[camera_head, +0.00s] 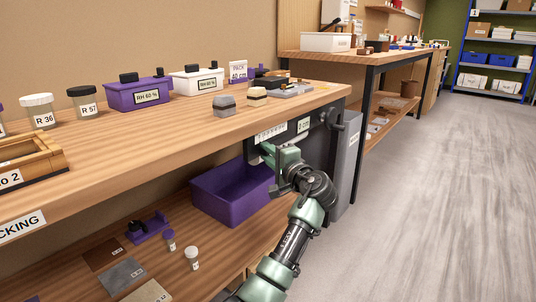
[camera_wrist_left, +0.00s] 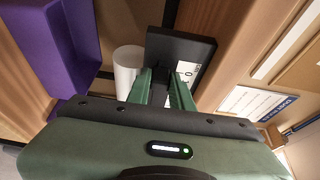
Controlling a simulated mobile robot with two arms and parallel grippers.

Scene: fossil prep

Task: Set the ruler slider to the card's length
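My left gripper (camera_head: 272,153) reaches in from below and is at the dark panel (camera_head: 258,150) under the end of the near bench. In the left wrist view its two fingers (camera_wrist_left: 168,76) point at a black plate (camera_wrist_left: 195,46), with a narrow dark gap between them. I cannot tell whether something is held in that gap. A white marked strip (camera_head: 270,132) and a small pale card (camera_head: 303,124) are on the panel. A white label with dark marks (camera_wrist_left: 187,69) shows beside the fingers. I cannot make out the ruler slider. My right gripper is not in view.
A purple bin (camera_head: 215,205) stands on the lower shelf left of my gripper; it also shows in the left wrist view (camera_wrist_left: 48,50). A white cylinder (camera_wrist_left: 127,68) is close to the fingers. A grey cabinet (camera_head: 345,165) stands to the right. The floor (camera_head: 430,200) is clear.

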